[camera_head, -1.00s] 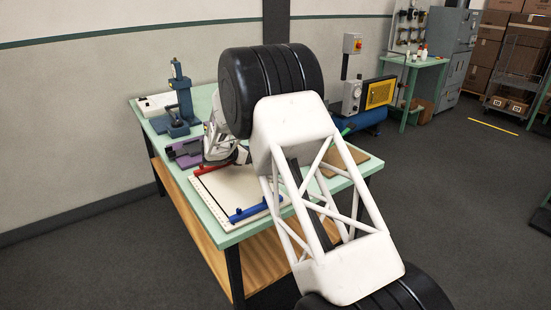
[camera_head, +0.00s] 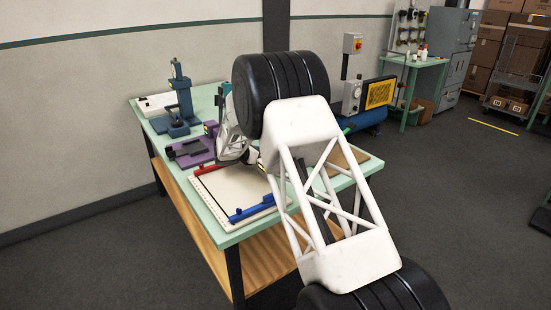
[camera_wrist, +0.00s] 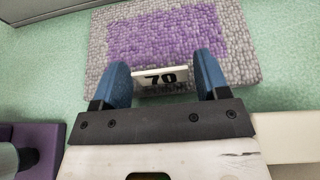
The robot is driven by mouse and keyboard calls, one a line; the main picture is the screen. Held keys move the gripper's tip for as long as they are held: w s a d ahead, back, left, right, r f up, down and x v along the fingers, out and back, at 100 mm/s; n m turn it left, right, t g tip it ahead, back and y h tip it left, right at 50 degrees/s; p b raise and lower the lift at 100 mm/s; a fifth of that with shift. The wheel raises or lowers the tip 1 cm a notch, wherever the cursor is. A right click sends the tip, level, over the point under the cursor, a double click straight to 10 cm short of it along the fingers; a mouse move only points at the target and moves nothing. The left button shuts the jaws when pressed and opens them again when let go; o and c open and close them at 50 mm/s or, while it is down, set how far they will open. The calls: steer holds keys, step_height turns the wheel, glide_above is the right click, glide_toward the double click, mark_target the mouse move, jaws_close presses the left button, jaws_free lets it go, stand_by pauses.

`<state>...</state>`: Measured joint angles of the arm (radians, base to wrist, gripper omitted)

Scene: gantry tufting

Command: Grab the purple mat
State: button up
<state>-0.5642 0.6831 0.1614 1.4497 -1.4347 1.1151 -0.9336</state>
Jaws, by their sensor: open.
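The mat (camera_wrist: 165,35) is a tufted slab with a purple middle and a grey border, lying on the green tabletop at the top of the wrist view. A white tag marked 70 (camera_wrist: 160,79) shows at its near edge. My gripper (camera_wrist: 163,66) is open, with its two blue fingers spread to either side of the tag. The fingertips overlap the mat's near edge in the picture; I cannot tell whether they touch it. Nothing is gripped. In the head view, my arm hides the mat and the fingers.
A purple fixture with a dark tool (camera_head: 188,150) stands on the bench, left of my wrist. A white board with red and blue bars (camera_head: 232,190) lies in front. A blue press (camera_head: 182,95) stands at the back left. A brown board (camera_head: 343,160) lies at the right.

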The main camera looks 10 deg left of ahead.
steer(key=c, duration=0.7)
steer(key=shift+r, duration=0.25)
steer(key=shift+s+r, duration=0.2)
steer(key=shift+r, duration=0.3)
step_height(320, 180, up, 11)
steer(key=s, duration=0.6)
steer(key=s+a, duration=0.1)
steer(key=s, duration=0.6)
steer(key=s+a+f, duration=0.1)
steer(key=s, duration=0.5)
steer(key=shift+s, duration=0.25)
